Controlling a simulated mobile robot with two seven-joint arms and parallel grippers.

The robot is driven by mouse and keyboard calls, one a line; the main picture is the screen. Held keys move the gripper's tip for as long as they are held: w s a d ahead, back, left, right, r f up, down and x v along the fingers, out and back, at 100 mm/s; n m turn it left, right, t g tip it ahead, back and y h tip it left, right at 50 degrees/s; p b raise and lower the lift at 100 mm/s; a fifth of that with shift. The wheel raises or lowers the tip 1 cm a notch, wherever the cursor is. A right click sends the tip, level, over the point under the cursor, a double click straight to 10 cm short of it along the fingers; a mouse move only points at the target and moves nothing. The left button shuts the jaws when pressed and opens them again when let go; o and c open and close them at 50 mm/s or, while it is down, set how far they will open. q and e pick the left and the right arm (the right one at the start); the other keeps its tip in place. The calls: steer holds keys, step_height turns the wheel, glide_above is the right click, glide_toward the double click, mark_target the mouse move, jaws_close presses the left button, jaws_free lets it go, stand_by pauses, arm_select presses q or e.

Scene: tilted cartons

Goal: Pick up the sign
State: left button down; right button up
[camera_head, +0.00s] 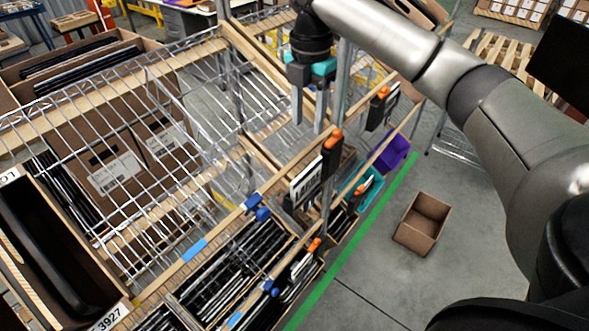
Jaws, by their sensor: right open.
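My right gripper (308,112) hangs from the arm that comes in from the right. Its two grey fingers point down, apart, with nothing seen between them, over the wire shelf rack. A white sign with dark print (305,182) is fixed at the rack's front edge, below the gripper in the picture and apart from it. Another dark-edged sign (380,106) with an orange clip is to the right of the gripper. A white label reading 3927 (110,318) is at the bottom left. I cannot tell which one is the task's sign. My left gripper is out of view.
The wire shelf (75,105) has wooden rails and upright posts near my gripper. Tilted cartons (110,185) of dark flat items sit on and under it. An open brown box (422,223) lies on the grey floor, right of a green line (345,265). Floor around the box is clear.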

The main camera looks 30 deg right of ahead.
glide_above(307, 169)
step_height(307, 169, down, 9)
steer(key=shift+s+a+f, duration=0.1)
steer(key=shift+s, duration=0.05)
steer(key=shift+f+p, duration=0.35)
steer(key=shift+f, duration=2.5)
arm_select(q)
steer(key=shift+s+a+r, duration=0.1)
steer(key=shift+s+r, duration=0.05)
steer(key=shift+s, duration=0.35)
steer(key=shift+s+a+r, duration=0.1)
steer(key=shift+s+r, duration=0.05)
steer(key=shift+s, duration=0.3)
arm_select(e)
jaws_close()
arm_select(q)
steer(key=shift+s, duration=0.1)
